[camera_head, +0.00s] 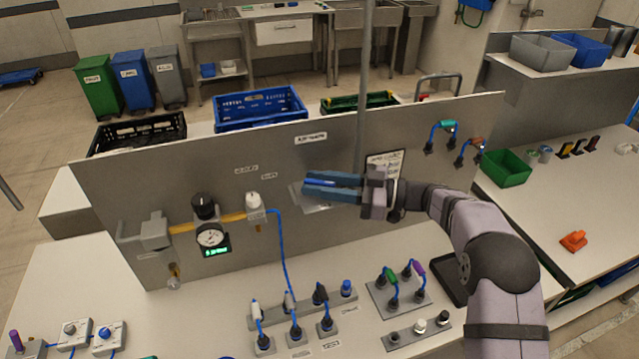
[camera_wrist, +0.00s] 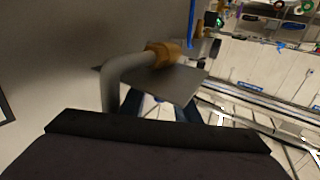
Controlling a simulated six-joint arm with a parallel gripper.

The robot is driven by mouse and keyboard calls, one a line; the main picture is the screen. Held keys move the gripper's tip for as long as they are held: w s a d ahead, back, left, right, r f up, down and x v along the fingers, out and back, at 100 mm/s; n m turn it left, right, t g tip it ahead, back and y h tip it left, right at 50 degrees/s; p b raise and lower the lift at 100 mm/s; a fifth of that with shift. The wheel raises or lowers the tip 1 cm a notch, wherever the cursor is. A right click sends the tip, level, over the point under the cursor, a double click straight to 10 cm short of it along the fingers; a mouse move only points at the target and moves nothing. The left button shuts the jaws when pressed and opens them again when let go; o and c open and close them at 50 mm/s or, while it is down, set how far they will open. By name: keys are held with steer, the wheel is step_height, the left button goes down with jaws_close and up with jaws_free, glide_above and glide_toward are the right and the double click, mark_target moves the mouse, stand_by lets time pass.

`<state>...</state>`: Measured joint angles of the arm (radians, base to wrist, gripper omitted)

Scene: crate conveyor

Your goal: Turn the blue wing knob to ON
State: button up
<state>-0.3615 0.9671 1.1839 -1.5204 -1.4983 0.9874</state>
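My gripper (camera_head: 306,187) is in front of the upright grey panel, its fingers pointing left. In the wrist view its two dark blue fingers (camera_wrist: 160,108) are apart, partly hidden behind a grey plate. A blue knob (camera_head: 104,333) sits on a white box at the lower left of the bench, far from my gripper. Its wing shape and any ON mark are too small to make out.
A bent grey pipe (camera_wrist: 112,80) with a brass fitting (camera_wrist: 162,54) and the grey plate (camera_wrist: 160,82) are close to my gripper. A gauge (camera_head: 211,236) is on the panel (camera_head: 130,190). Several plugs and sockets stand on the bench (camera_head: 190,315) below.

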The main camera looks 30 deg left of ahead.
steer(key=shift+f+m+t, duration=0.1)
steer(key=shift+m+t, duration=0.5)
steer(key=shift+t, duration=0.2)
